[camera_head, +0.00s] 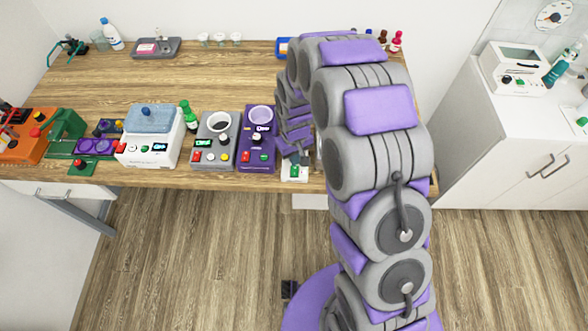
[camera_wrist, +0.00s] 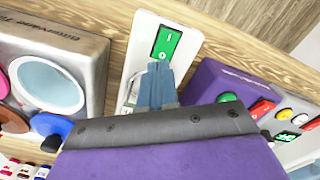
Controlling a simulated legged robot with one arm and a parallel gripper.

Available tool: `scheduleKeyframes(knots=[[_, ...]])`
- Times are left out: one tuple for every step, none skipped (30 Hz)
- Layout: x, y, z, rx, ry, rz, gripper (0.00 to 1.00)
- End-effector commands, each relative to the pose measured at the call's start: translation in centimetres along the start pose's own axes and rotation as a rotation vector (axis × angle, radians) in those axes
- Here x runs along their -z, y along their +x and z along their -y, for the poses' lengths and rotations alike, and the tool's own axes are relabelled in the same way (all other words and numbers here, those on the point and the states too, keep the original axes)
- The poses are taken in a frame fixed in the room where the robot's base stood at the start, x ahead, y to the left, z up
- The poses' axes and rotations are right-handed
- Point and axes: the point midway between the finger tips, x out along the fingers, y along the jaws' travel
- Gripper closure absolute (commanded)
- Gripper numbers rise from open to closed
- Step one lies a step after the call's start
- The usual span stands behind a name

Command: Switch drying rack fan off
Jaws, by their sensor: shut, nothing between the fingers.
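A green rocker switch (camera_wrist: 166,43) sits in a dark frame on a white panel (camera_wrist: 187,47) in the wrist view. It bears small white marks; which side is pressed I cannot tell. In the head view the green switch (camera_head: 295,171) shows at the table's front edge, on a small white base. My gripper (camera_wrist: 158,72) is shut and empty, its blue-grey fingertips close beside the switch over the panel; I cannot tell whether they touch. In the head view my gripper (camera_head: 299,157) is just above the switch. My arm hides what lies behind it, and no drying rack is clearly visible.
A purple device (camera_head: 258,145) stands left of the switch, with a grey device (camera_head: 214,140) beyond it. A grey device with a round window (camera_wrist: 50,85) also flanks the panel. A white box with a blue lid (camera_head: 150,135) stands farther left. The table's back middle is clear.

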Motion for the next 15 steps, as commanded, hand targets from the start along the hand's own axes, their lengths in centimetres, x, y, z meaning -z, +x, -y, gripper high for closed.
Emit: scheduleKeyframes(knots=[[-0.01, 0.09, 0.00, 0.000, 0.000, 0.000, 1.00], [-0.01, 0.14, 0.00, 0.000, 0.000, 0.000, 1.00], [-0.01, 0.19, -0.01, 0.000, 0.000, 0.000, 1.00], [-0.01, 0.23, -0.01, 0.000, 0.000, 0.000, 1.00], [-0.01, 0.27, -0.01, 0.000, 0.000, 0.000, 1.00], [-0.01, 0.32, -0.01, 0.000, 0.000, 0.000, 1.00], [-0.02, 0.37, 0.00, 0.000, 0.000, 0.001, 1.00], [-0.01, 0.41, -0.01, 0.000, 0.000, 0.000, 1.00], [-0.02, 0.47, 0.00, 0.000, 0.000, 0.001, 1.00], [-0.02, 0.50, 0.00, 0.000, 0.000, 0.001, 1.00], [-0.01, 0.54, -0.01, 0.000, 0.000, 0.000, 1.00], [-0.01, 0.60, -0.01, 0.000, 0.000, 0.001, 1.00], [-0.01, 0.63, -0.01, 0.000, 0.000, 0.001, 1.00], [-0.02, 0.68, 0.00, 0.000, 0.000, 0.001, 1.00], [-0.02, 0.73, 0.00, 0.000, 0.000, 0.001, 1.00]])
